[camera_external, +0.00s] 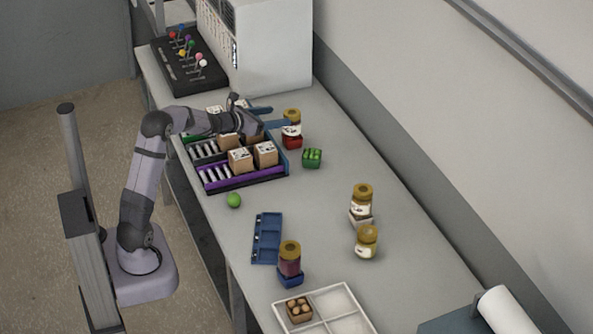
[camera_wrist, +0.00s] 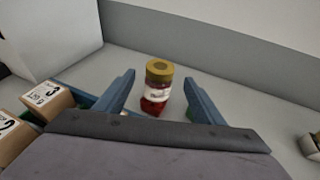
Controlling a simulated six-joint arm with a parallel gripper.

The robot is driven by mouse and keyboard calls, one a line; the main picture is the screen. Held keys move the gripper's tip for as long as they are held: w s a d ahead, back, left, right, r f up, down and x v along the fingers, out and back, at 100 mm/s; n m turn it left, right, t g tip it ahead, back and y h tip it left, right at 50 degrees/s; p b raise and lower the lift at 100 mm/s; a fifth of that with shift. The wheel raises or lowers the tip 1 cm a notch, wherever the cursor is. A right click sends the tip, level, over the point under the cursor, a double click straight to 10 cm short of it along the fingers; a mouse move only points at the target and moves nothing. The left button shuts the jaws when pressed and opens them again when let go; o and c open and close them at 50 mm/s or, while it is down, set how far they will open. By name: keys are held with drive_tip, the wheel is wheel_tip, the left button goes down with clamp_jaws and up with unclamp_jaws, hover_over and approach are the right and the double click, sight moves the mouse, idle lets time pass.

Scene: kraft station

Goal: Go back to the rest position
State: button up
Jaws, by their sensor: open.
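My gripper (camera_external: 266,117) reaches over the back of the bench with its blue fingers apart. A jar with a yellow lid (camera_external: 291,122) stands on a red base by the fingertips. In the wrist view this jar (camera_wrist: 158,80) shows between the two open fingers (camera_wrist: 160,98), and I see no finger touching it. My forearm and hand pass above a rack (camera_external: 245,178) that holds small cardboard boxes, and they hide part of it.
A green block (camera_external: 312,158) and a green ball (camera_external: 233,200) lie near the rack. Two jars (camera_external: 362,205) (camera_external: 366,241) stand to the right. A blue tray (camera_external: 267,238), another jar (camera_external: 289,258) and a white divided tray (camera_external: 335,303) are in front. A white cabinet (camera_external: 275,45) stands behind.

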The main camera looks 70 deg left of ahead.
drive_tip(key=shift+d, duration=0.1)
